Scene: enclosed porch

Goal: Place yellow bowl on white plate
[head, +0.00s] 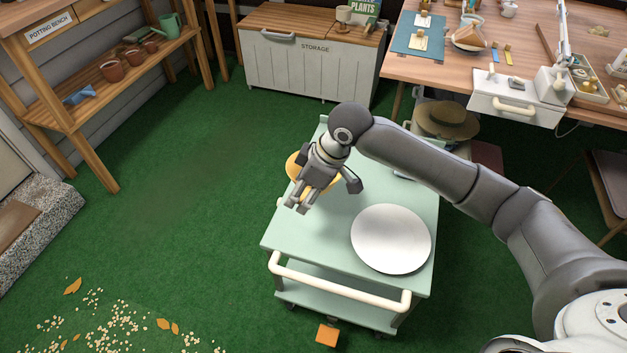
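The yellow bowl (293,166) is at the far left of the pale green cart top (335,235). My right arm and gripper hide much of it. The white plate (391,239) lies flat and empty on the right half of the cart top. My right gripper (326,195) is over the left part of the cart, in front of the bowl in the picture. Its fingers are spread with nothing seen between them. I cannot tell whether it touches the bowl. My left gripper is not in view.
The cart has a cream handle (338,291) at its near edge. A storage chest (308,65) and a cluttered workbench (440,65) stand behind it. A potting bench (75,105) is at the left. Green floor left of the cart is mostly clear.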

